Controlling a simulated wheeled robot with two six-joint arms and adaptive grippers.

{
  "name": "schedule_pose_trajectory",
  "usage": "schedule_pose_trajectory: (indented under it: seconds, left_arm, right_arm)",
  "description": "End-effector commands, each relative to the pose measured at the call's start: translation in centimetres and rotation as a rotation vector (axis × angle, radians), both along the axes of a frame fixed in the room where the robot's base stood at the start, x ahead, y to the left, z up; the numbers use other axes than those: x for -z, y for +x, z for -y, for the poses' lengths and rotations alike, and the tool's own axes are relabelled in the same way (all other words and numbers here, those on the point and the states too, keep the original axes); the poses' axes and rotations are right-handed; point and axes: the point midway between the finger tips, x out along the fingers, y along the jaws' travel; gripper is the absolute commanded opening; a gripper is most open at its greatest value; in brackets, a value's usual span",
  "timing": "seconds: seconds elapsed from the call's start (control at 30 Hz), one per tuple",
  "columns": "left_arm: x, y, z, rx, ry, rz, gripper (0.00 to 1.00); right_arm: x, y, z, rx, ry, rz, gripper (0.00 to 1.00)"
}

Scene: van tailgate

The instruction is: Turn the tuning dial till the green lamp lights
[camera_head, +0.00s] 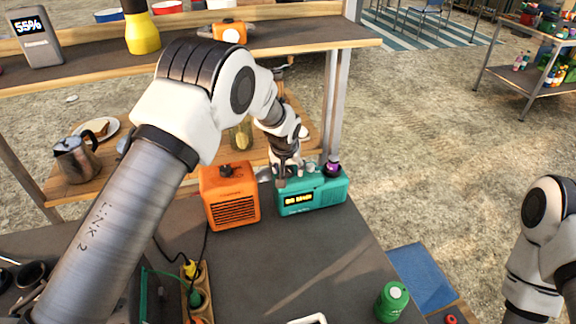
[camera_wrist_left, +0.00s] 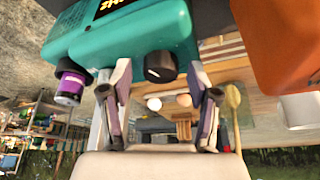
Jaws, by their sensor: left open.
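A teal radio (camera_head: 318,197) with a lit yellow display (camera_head: 298,200) stands on the dark tabletop. In the left wrist view the radio (camera_wrist_left: 130,40) appears inverted, with a black dial (camera_wrist_left: 160,66) and a purple knob (camera_wrist_left: 69,86) projecting from it. The purple knob also shows in the head view (camera_head: 332,168). My left gripper (camera_head: 284,182) is at the radio's top left. Its open fingers (camera_wrist_left: 160,78) stand on both sides of the black dial, with visible gaps. I cannot make out a lit green lamp. My right arm shows at the right edge; its gripper is out of view.
An orange speaker-like box (camera_head: 232,207) stands close left of the teal radio. A green can (camera_head: 391,301) is near the front right edge. A power strip (camera_head: 196,290) with cables lies at front left. A shelf (camera_head: 300,38) runs behind and above.

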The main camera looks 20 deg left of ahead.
Motion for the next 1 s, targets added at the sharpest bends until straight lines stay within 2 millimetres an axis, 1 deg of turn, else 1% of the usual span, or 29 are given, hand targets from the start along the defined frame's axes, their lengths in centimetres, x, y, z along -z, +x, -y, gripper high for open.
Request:
schedule_pose_trajectory:
  seconds: [0.23, 0.27, 0.3, 0.37, 0.4, 0.57, 0.67, 0.8, 0.87, 0.93, 1.0]
  left_arm:
    - [0.2, 0.1, 0.0, 0.0, 0.0, 0.001, 0.61]
    - [0.2, 0.1, 0.0, 0.0, 0.0, 0.001, 0.5]
    - [0.2, 0.1, 0.0, 0.0, 0.0, 0.001, 0.36]
    - [0.2, 0.1, 0.0, 0.0, 0.0, 0.0, 0.15]
    - [0.2, 0.1, 0.0, 0.0, 0.0, 0.0, 0.01]
    - [0.2, 0.1, 0.0, 0.002, 0.0, 0.0, 0.01]
    - [0.0, 0.0, 0.0, 0.024, -0.001, -0.002, 0.01]
    - [-0.4, 0.0, -0.1, 0.116, -0.004, -0.005, 0.01]
    - [-0.3, 0.0, -0.2, 0.168, -0.003, -0.005, 0.01]
    - [0.0, 0.0, -0.2, 0.227, -0.004, -0.005, 0.01]
    - [0.4, 0.0, -0.3, 0.281, -0.004, -0.004, 0.01]
  right_arm:
    - [0.0, 0.0, 0.0, 0.0, 0.0, 0.0, 0.0]
    - [0.0, 0.0, 0.0, 0.0, 0.0, 0.0, 0.0]
    - [0.0, 0.0, 0.0, 0.0, 0.0, 0.0, 0.0]
    - [0.0, 0.0, 0.0, 0.0, 0.0, 0.0, 0.0]
    - [0.0, 0.0, 0.0, 0.0, 0.0, 0.0, 0.0]
    - [-0.1, 0.0, 0.0, 0.0, 0.0, 0.0, 0.0]
    - [-0.8, 0.0, 0.0, 0.0, 0.0, 0.0, 0.0]
    - [-3.1, 0.0, 0.0, 0.0, 0.0, 0.0, 0.0]
    - [-3.7, 0.0, 0.0, 0.0, 0.0, 0.0, 0.0]
    - [-3.9, 0.0, 0.0, 0.0, 0.0, 0.0, 0.0]
    - [-3.5, 0.0, 0.0, 0.0, 0.0, 0.0, 0.0]
